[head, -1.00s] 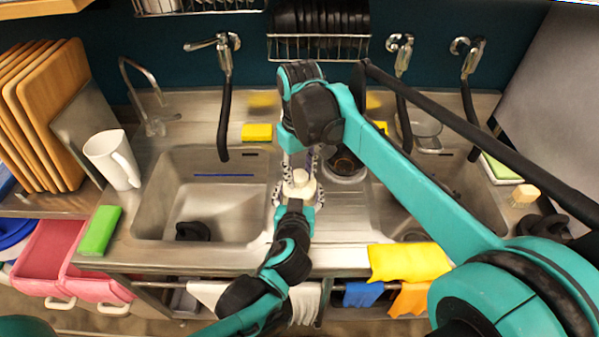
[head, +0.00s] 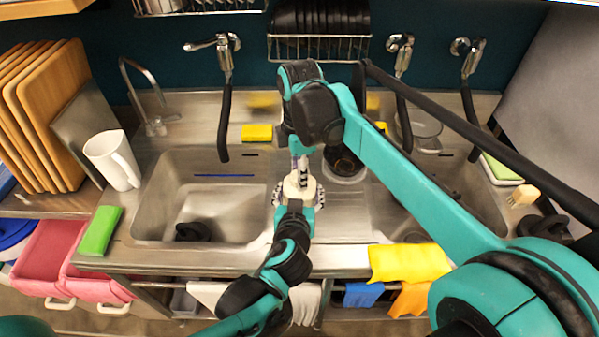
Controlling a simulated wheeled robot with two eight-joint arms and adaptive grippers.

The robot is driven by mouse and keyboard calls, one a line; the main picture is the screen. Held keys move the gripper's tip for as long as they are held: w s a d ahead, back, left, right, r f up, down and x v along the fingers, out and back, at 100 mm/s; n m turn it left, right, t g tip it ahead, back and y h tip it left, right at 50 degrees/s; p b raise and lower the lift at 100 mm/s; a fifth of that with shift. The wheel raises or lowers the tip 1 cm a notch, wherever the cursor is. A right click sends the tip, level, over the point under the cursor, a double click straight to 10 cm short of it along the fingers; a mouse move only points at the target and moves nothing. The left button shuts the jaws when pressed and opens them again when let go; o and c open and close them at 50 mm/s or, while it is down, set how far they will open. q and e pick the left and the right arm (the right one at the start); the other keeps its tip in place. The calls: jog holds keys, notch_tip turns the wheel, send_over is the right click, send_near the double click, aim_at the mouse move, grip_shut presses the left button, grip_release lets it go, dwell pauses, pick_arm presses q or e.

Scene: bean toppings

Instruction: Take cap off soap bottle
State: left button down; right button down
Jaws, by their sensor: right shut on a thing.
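The cream-white soap bottle (head: 291,193) stands on the steel strip between the two sinks, mostly hidden by my grippers. My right gripper (head: 299,176) reaches down from above, its fingers shut on the cap at the bottle's top. The cap itself is hidden behind these fingers. My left gripper (head: 297,196) comes in from the front, with one finger on each side of the bottle's body. Whether these fingers press on the bottle is not clear.
Sinks lie at left (head: 205,212) and right (head: 455,207). A yellow sponge (head: 257,132) is behind. A yellow cloth (head: 408,262) hangs over the front edge. Black hoses hang from the wall taps.

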jog(key=shift+r, duration=0.2)
jog(key=shift+r, duration=0.9)
jog(key=shift+r, duration=2)
pick_arm(q)
jog(key=shift+c, duration=0.7)
grip_release()
